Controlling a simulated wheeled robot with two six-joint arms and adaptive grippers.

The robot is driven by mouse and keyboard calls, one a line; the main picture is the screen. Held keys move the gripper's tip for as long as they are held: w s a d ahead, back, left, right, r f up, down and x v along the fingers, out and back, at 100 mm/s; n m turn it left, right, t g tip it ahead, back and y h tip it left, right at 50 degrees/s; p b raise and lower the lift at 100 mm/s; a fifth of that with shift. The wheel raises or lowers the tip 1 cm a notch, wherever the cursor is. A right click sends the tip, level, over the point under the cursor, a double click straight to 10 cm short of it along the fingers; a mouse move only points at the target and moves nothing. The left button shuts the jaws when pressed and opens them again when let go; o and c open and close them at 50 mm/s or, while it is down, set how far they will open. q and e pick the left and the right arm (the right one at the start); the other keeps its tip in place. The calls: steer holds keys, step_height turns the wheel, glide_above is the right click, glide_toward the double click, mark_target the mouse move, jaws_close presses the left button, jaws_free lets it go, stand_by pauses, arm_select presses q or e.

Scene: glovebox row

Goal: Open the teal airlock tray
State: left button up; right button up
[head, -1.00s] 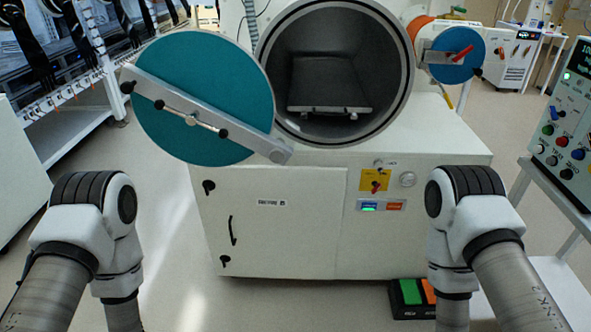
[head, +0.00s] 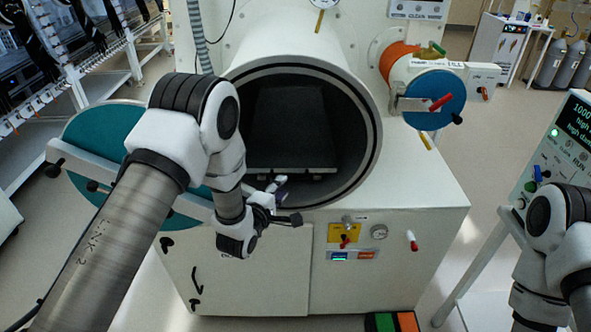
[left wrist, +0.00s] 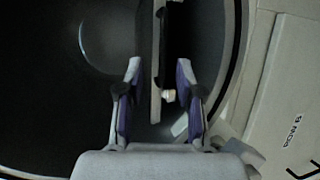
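The teal airlock's round teal door (head: 105,128) stands swung open to the left, partly hidden behind my left arm. Inside the round chamber lies the dark tray (head: 292,130), with a pale front edge near the chamber mouth. My left gripper (head: 275,184) is at the lower left of the mouth, close to the tray's front. In the left wrist view the gripper (left wrist: 158,68) is open, its two fingers apart on either side of a pale upright bar (left wrist: 157,45), which looks like the tray's front edge. I cannot see contact. My right gripper is out of view.
The chamber's round rim (head: 375,130) surrounds the opening. A smaller port with a blue cover (head: 432,98) sits to its right. Below is the white cabinet (head: 385,285) with switches and a gauge. A control console (head: 565,140) stands at the right.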

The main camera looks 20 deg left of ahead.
mark_target(289, 178)
arm_select(q)
steer(key=x, duration=0.2)
steer(key=p+x, duration=0.1)
steer(key=x, duration=0.4)
steer(key=shift+f+p, duration=0.25)
steer(key=shift+p, duration=0.1)
steer(key=shift+s+a+r, duration=0.1)
steer(key=shift+s+r, duration=0.05)
steer(key=shift+s, duration=0.05)
jaws_close()
